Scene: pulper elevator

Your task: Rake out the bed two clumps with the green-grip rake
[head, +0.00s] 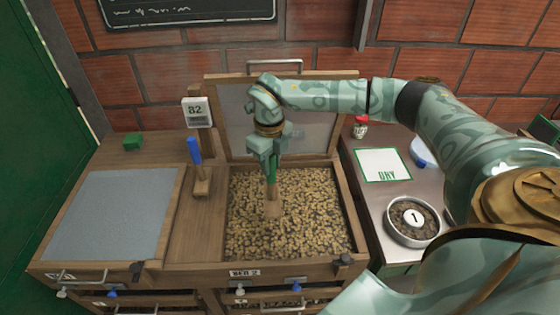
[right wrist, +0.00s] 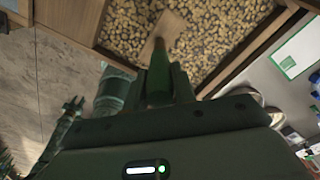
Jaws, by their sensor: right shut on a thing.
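My right gripper (head: 266,150) is shut on the green grip of the green-grip rake (head: 271,170) and holds it upright over bed two (head: 344,217). The rake's wooden head (head: 273,208) is at the surface of the tan and brown beans (head: 300,220). In the right wrist view the green grip (right wrist: 159,75) stands between the fingers and the wooden head (right wrist: 163,30) lies against the beans. I cannot make out distinct clumps in the beans. My left gripper does not show in the head view.
Bed two's framed lid (head: 315,135) stands open behind it. A blue-grip rake (head: 195,150) stands left, near the 82 sign (head: 197,112). A grey mesh screen (head: 115,210) is further left.

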